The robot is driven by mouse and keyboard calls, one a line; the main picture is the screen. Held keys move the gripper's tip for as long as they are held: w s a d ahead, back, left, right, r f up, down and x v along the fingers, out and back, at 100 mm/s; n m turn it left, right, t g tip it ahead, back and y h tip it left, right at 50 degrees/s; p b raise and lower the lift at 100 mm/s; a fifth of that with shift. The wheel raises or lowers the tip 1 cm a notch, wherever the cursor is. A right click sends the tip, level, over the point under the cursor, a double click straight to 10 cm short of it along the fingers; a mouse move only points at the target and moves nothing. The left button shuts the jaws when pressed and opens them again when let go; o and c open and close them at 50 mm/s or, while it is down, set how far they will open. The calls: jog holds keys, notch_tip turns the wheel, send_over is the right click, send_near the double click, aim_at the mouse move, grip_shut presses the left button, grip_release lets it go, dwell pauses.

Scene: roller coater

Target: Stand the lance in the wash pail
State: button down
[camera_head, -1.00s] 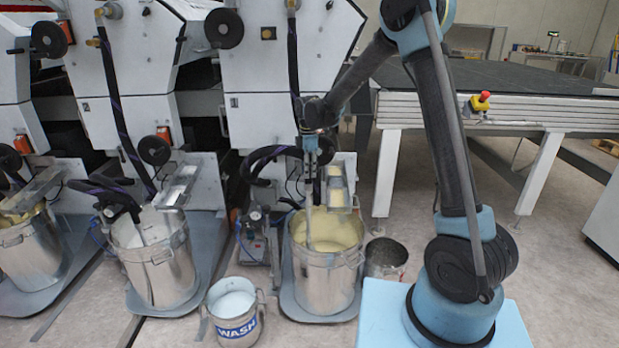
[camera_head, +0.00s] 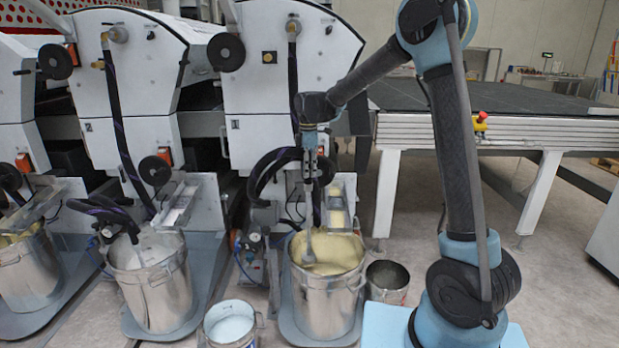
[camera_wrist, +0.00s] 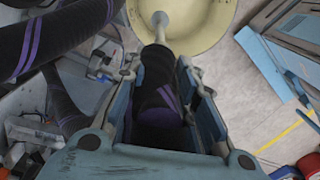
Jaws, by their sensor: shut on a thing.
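My gripper (camera_head: 310,172) is shut on the lance (camera_head: 307,225), above the large steel pail of cream coating (camera_head: 325,295). The lance is a thin metal tube with a thicker lower end and a dark grip; it hangs nearly upright. Its lower end is inside the pail's outline; I cannot tell whether it touches the coating. In the wrist view the gripper (camera_wrist: 160,78) holds the black, purple-striped grip, and the metal tube (camera_wrist: 160,28) points at the cream. The wash pail (camera_head: 231,325), holding pale blue liquid, stands on the floor left of the coating pail, cut by the frame's bottom.
A dark small bucket (camera_head: 387,283) stands right of the coating pail. A second steel pail (camera_head: 155,290) stands further left. Black hoses (camera_head: 275,172) and a white machine (camera_head: 270,90) are close behind the lance. A long table (camera_head: 500,130) is at right.

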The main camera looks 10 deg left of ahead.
notch_tip(320, 180, up, 15)
jog(key=shift+r, duration=0.2)
dwell(1.0)
